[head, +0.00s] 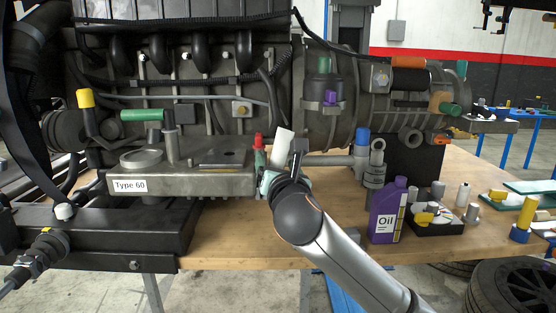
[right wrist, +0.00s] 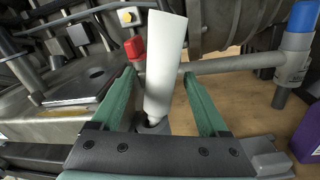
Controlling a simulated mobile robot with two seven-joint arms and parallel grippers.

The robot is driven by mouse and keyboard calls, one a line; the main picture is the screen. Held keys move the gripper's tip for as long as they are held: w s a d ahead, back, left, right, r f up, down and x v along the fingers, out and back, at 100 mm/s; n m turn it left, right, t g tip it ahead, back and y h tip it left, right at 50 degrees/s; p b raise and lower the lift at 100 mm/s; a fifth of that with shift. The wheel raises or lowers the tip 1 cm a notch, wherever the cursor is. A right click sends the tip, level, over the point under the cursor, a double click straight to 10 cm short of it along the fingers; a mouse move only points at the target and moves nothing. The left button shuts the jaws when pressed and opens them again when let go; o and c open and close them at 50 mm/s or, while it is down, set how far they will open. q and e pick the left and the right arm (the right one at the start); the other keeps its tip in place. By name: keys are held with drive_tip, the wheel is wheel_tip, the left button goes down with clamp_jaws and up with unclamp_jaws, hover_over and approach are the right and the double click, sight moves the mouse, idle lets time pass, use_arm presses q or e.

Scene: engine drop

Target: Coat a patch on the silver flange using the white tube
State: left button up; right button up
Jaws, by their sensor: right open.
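The white tube (head: 282,148) leans slightly beside the grey casting marked Type 60. In the right wrist view the white tube (right wrist: 166,62) stands between my right gripper's teal fingers (right wrist: 165,88), its narrow end down at a dark holder. The fingers are apart, with gaps at both sides of the tube. In the head view my right gripper (head: 268,182) is partly hidden by its own wrist. A round silver ring (head: 142,158) lies on the casting and may be the flange; I cannot tell for sure. My left gripper is not in view.
A red-capped item (head: 259,142) stands just left of the tube. The purple oil bottle (head: 388,212), a blue-topped post (head: 361,150) and a black tray of small parts (head: 440,229) are to the right. The engine (head: 200,75) fills the back. Bare wood (head: 235,240) shows in front.

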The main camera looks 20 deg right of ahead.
sight(275, 143)
drive_tip(key=shift+c, duration=0.3)
clamp_jaws()
drive_tip(key=shift+r, duration=0.1)
idle(0.4)
drive_tip(key=shift+r, duration=0.25)
drive_tip(key=r, duration=0.2)
drive_tip(key=r+p, duration=0.1)
drive_tip(key=shift+s+a+r, duration=0.15)
drive_tip(key=shift+s+r, duration=0.15)
drive_tip(key=s+a+r+p, duration=0.1)
drive_tip(key=s+a+r, duration=0.4)
drive_tip(key=s+r, duration=0.3)
drive_tip(key=s, duration=0.4)
drive_tip(key=shift+s+r, duration=0.2)
drive_tip(key=shift+r, duration=0.15)
